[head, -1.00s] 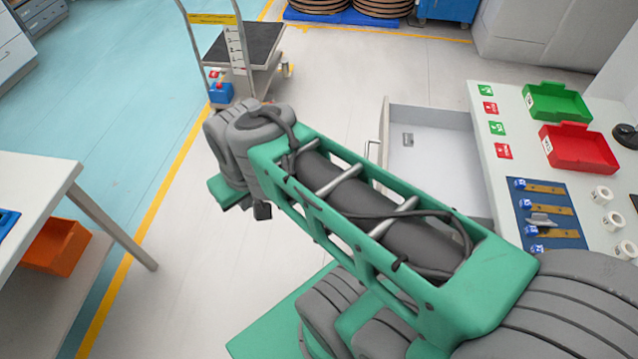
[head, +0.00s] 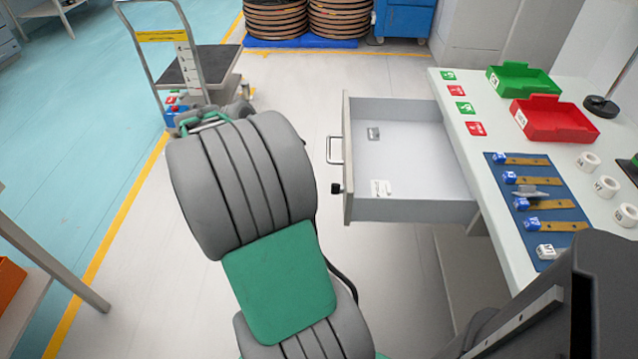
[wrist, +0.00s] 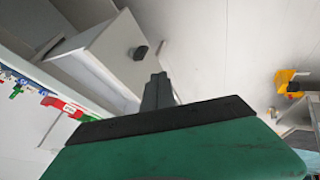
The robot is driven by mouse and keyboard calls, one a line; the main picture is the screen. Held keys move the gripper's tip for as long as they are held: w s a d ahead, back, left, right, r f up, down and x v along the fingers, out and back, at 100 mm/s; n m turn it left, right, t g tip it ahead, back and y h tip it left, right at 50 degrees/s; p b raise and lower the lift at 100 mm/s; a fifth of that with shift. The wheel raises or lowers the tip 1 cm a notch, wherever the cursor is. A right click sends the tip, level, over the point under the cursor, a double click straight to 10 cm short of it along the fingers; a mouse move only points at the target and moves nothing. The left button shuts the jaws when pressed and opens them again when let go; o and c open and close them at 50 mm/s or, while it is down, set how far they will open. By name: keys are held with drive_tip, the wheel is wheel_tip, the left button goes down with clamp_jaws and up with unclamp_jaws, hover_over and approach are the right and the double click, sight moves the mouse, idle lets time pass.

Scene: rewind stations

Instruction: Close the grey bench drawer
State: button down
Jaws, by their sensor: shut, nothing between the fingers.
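The grey bench drawer is pulled out from the bench on the right in the head view, its front panel (head: 347,165) facing left. A metal handle (head: 334,150) and a black knob (head: 336,188) sit on that front. The drawer's inside is open to view, with a small grey piece and a white piece in it. The drawer also shows in the wrist view (wrist: 110,58), black knob outward. My gripper (wrist: 158,80) is shut and empty there, and appears close to the drawer front; contact cannot be told. In the head view my arm hides the gripper.
The bench top (head: 490,215) holds a green tray (head: 524,78), a red tray (head: 553,120), a blue mat (head: 540,240) and white rolls. A trolley (head: 190,65) stands at back left, a table at left. Floor left of the drawer is partly covered by my arm.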

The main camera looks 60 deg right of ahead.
drive_tip(key=s+d+f+b, duration=0.1)
drive_tip(key=s+d+f, duration=0.4)
drive_tip(key=d+f, duration=0.1)
drive_tip(key=shift+s+d+f+b, duration=0.35)
drive_tip(key=shift+f, duration=0.1)
